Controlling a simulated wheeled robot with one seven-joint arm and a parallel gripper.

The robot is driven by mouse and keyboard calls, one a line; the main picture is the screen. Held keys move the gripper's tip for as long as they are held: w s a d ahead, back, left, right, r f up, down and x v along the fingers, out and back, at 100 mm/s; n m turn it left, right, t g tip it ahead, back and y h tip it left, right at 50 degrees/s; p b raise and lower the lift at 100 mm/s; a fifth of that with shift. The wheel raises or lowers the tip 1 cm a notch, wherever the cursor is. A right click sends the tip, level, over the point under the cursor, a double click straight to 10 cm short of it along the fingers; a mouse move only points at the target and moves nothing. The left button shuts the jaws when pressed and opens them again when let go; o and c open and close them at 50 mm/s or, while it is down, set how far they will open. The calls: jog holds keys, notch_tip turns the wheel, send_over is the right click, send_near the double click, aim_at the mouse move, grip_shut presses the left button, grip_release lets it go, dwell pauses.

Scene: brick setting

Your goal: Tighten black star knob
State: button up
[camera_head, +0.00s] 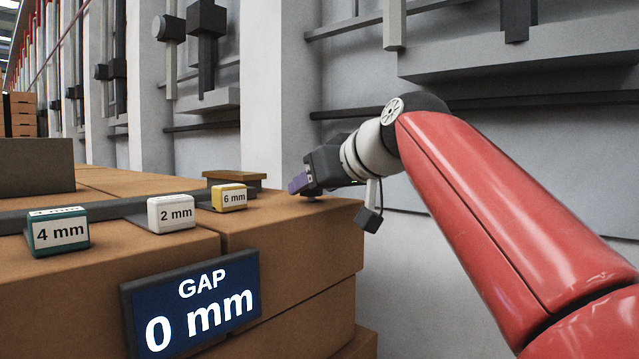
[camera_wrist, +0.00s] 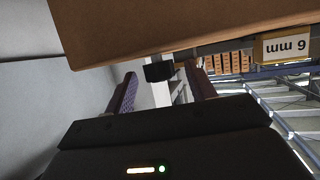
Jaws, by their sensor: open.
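My gripper (camera_head: 300,183) is at the end of the red arm, low over the right end of the brick ledge, with its purple fingers pointing left. In the wrist view, my gripper (camera_wrist: 163,82) is open, its two purple fingers well apart. A small dark knob (camera_wrist: 158,72), probably the black star knob, shows in the gap between the fingers, touching neither as far as I can see. Its star shape cannot be made out. In the head view, a dark knob on a short stem (camera_head: 312,194) stands on the brick beside the fingers, partly hidden by my gripper.
A dark rail (camera_head: 100,213) runs along the ledge. Blocks marked 4 mm (camera_head: 58,232), 2 mm (camera_head: 171,214) and 6 mm (camera_head: 229,198) stand beside it. A display (camera_head: 190,303) on the brick face reads GAP 0 mm. A grey wall (camera_head: 280,100) rises behind.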

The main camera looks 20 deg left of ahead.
jog(key=c, duration=1)
jog(key=shift+o, duration=0.2)
jog(key=m+t, duration=0.1)
jog(key=m+h, duration=0.1)
jog(key=t+h, duration=0.1)
jog(key=shift+s+a+m+t, duration=0.25)
jog(key=shift+s+m+t, duration=0.05)
jog(key=shift+m, duration=0.1)
jog(key=shift+s+a+m+t+h, duration=0.1)
jog(key=shift+a+m+t+h, duration=0.05)
jog(key=shift+m+t+h, duration=0.6)
jog(key=shift+s+a+m+t+h, duration=0.1)
jog(key=shift+m+t+h, duration=0.35)
jog(key=shift+m+h, duration=0.45)
jog(key=o, duration=1)
jog(key=shift+c, duration=0.2)
